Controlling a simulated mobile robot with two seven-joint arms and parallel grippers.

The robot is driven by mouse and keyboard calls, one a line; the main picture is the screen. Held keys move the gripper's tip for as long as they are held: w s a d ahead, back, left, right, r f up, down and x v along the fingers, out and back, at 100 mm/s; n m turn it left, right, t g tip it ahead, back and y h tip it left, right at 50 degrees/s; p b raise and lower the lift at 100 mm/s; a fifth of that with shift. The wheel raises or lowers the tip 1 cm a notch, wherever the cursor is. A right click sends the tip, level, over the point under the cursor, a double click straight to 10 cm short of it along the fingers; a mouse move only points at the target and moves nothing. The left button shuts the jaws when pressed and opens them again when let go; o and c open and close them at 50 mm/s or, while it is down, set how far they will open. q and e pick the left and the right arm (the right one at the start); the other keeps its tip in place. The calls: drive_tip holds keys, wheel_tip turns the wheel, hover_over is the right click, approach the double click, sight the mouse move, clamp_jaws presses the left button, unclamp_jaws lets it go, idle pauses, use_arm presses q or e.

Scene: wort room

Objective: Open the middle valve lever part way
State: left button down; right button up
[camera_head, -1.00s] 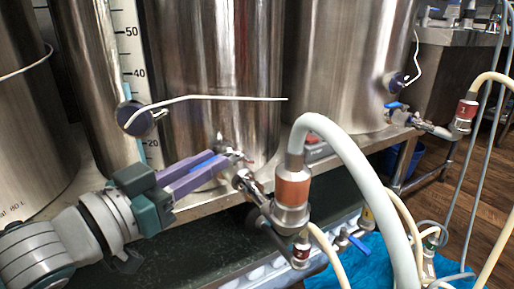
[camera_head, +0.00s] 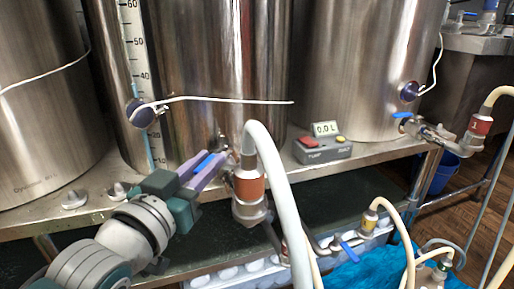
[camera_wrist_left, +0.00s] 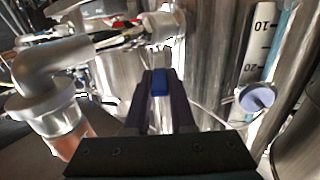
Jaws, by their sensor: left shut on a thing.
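The middle valve's blue lever (camera_head: 203,164) is low on the front of the middle steel tank (camera_head: 215,75). My left gripper (camera_head: 212,163) is shut on this lever, with its purple fingers on either side of it. In the left wrist view the blue lever (camera_wrist_left: 160,84) shows between the two dark fingers (camera_wrist_left: 160,88). The valve body is mostly hidden behind the fingers and the hose fitting (camera_head: 249,190). My right gripper is not in view.
A pale hose (camera_head: 283,190) arches close to the right of my left gripper. A grey control box (camera_head: 322,150) with a 0.0 L display stands on the shelf. Another blue-levered valve (camera_head: 403,115) is on the right tank (camera_head: 360,60).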

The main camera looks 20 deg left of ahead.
use_arm(q)
drive_tip(key=c, duration=0.8)
unclamp_jaws()
drive_tip(key=shift+o, duration=0.2)
drive_tip(key=shift+s, duration=0.1)
drive_tip(key=shift+s+r+p, duration=0.1)
drive_tip(key=shift+s+p, duration=0.2)
drive_tip(key=s+p, duration=0.3)
drive_tip(key=s, duration=0.6)
drive_tip(key=shift+a, duration=0.45)
